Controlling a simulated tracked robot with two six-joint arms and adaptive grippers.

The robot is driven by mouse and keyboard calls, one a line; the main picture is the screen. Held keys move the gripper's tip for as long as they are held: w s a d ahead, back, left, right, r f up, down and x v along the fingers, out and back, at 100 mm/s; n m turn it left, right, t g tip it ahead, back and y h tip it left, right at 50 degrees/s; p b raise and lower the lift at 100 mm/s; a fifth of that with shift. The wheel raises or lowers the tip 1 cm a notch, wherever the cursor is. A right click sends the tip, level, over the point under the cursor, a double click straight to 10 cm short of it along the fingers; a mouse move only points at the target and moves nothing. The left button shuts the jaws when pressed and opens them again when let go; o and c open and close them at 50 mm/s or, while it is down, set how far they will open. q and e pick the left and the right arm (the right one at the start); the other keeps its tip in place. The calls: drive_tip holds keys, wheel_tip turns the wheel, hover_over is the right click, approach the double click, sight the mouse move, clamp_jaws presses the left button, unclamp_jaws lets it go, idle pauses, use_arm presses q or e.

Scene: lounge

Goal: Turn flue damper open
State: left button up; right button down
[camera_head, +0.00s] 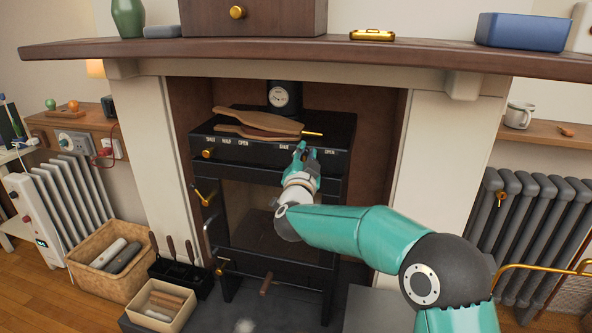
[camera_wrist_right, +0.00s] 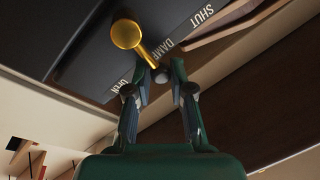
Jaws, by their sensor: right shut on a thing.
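The black stove (camera_head: 262,135) stands in the fireplace, with white lettering including OPEN along the front edge of its top. A brass lever (camera_head: 312,133) shows at the right of the stove top, near the lettering. In the wrist view the brass lever (camera_wrist_right: 126,34) has a round head, and its thin shaft runs down to my fingertips. My right gripper (camera_head: 305,155) is at the stove's front edge; in the wrist view its fingers (camera_wrist_right: 160,76) are closed in at the shaft's lower end. The exact contact is partly hidden. My left gripper is out of view.
Wooden paddle-shaped boards (camera_head: 255,122) lie on the stove top, left of the lever. A flue pipe with a gauge (camera_head: 280,96) rises behind. The mantel shelf (camera_head: 300,48) overhangs the stove. A brass knob (camera_head: 208,153) and handle (camera_head: 203,198) project at the left.

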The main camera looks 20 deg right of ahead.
drive_tip(key=shift+s+d+f+m+g+h+b, duration=0.1)
drive_tip(key=shift+s+d+f+m+h+b, duration=0.2)
drive_tip(key=shift+m+b, duration=0.9)
drive_tip(key=shift+s+d+f+m+g+h+b, duration=0.1)
drive_tip(key=shift+d+f+m+h+b, duration=0.25)
drive_tip(key=shift+m+b, duration=0.85)
drive_tip(key=shift+s+d+f+m+g+h+b, duration=0.15)
drive_tip(key=shift+f+m+b, duration=0.3)
drive_tip(key=shift+m+b, duration=0.75)
drive_tip(key=c, duration=1)
unclamp_jaws()
drive_tip(key=shift+w, duration=0.1)
drive_tip(key=shift+d+r, duration=0.1)
drive_tip(key=shift+r, duration=0.1)
drive_tip(key=v, duration=1.2)
drive_tip(key=shift+f, duration=0.2)
